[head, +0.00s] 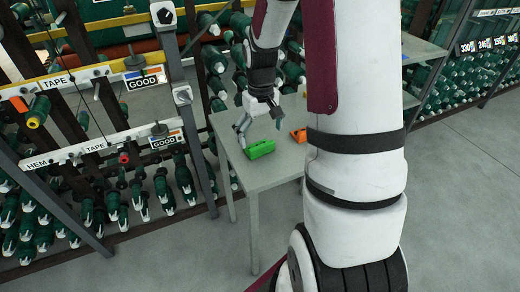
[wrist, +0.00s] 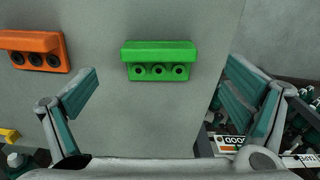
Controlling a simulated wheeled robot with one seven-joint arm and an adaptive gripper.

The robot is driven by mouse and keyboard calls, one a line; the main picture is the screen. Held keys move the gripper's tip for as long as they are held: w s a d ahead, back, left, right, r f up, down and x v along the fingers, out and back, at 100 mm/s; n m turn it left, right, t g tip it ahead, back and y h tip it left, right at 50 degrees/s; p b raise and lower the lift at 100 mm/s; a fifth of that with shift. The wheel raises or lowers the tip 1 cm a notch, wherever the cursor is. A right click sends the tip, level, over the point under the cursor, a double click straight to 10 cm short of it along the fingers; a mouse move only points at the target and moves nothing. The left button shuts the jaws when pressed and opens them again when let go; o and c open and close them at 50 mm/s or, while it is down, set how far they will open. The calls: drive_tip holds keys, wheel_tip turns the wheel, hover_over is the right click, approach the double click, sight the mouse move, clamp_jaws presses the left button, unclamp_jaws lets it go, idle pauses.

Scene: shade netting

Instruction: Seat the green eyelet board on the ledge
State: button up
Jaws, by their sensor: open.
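The green eyelet board (head: 261,149) lies on a small grey table (head: 262,173), near its left edge in the head view. In the wrist view the board (wrist: 160,50) has a raised bar along the top and a row of three dark-ringed eyelets below. My gripper (head: 260,119) is open and empty above the table, close to the board. In the wrist view its fingers stand to either side below the board, apart from it. I cannot tell which surface is the ledge.
An orange eyelet board (head: 298,135) lies on the same table, to the right in the head view and left in the wrist view (wrist: 35,50). A rack of green spools with TAPE, HEM and GOOD labels (head: 145,78) stands behind and left. Grey shelving (head: 422,50) stands right.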

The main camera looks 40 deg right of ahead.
sight(261, 145)
wheel_tip(261, 145, down, 4)
drive_tip(key=shift+s+f, duration=0.15)
drive_tip(key=shift+f, duration=0.05)
drive_tip(key=c, duration=1.2)
drive_tip(key=shift+r, duration=0.1)
drive_tip(key=shift+c, duration=0.2)
